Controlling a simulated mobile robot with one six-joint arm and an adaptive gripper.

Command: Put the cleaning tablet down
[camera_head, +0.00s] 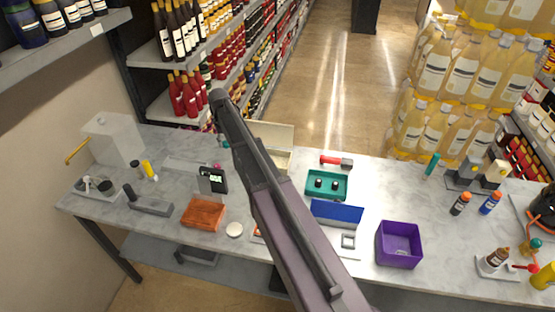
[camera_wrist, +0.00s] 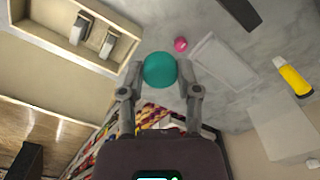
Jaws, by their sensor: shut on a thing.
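My gripper (camera_wrist: 160,82) is shut on a round teal piece, which I take to be the cleaning tablet (camera_wrist: 160,69), in the wrist view. One finger is on each side of it. In the head view a bit of teal (camera_head: 225,143) shows beside my arm's far end, above the back part of the table; my arm hides most of the gripper. The height of the tablet over the table is hard to tell.
The marble table (camera_head: 165,220) holds an open beige box (camera_head: 279,160), a small pink ball (camera_wrist: 181,44), a flat pale tray (camera_wrist: 222,65), a black scale-like device (camera_head: 212,180), a teal tray (camera_head: 327,196) and a purple bin (camera_head: 399,262). Shelves of bottles (camera_head: 185,95) stand behind.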

